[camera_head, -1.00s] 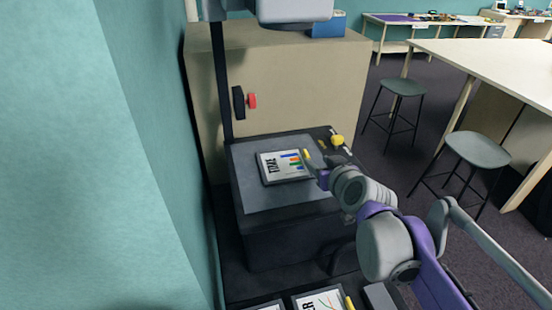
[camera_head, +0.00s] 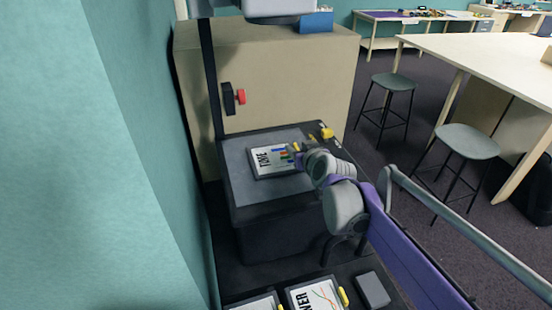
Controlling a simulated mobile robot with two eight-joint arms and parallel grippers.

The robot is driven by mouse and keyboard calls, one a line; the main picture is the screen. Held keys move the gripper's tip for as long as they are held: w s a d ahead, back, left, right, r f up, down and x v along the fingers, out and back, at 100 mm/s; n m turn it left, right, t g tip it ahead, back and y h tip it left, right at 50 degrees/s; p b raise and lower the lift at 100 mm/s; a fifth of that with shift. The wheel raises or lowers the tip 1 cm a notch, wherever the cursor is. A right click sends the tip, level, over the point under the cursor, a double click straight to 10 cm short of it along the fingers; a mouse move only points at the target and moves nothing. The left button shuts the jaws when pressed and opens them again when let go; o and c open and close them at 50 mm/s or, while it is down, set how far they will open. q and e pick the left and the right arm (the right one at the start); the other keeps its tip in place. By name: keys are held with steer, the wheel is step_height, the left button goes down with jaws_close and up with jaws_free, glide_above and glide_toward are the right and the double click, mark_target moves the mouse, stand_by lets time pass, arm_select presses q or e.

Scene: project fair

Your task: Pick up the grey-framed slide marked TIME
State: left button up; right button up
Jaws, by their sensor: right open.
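The grey-framed slide marked TIME (camera_head: 266,162) lies flat on the grey top of a dark machine. It has a white face, bold black letters and coloured bars, with a small yellow tab at its right edge. My right gripper (camera_head: 299,157) reaches in from the right and is at the slide's right edge, by the yellow tab. It is open; its fingers are small and partly hidden by the wrist, so I cannot tell whether they straddle the tab or touch it. My left gripper is not in view.
The dark machine (camera_head: 243,195) has a yellow knob (camera_head: 327,133) at its back right. A post with a red button (camera_head: 240,97) rises behind. More slides (camera_head: 316,297) and a grey block (camera_head: 373,289) lie in front. A teal wall is close on the left; stools (camera_head: 468,141) stand right.

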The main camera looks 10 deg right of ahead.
steer(key=shift+s, duration=0.1)
jaws_close()
stand_by(1.2)
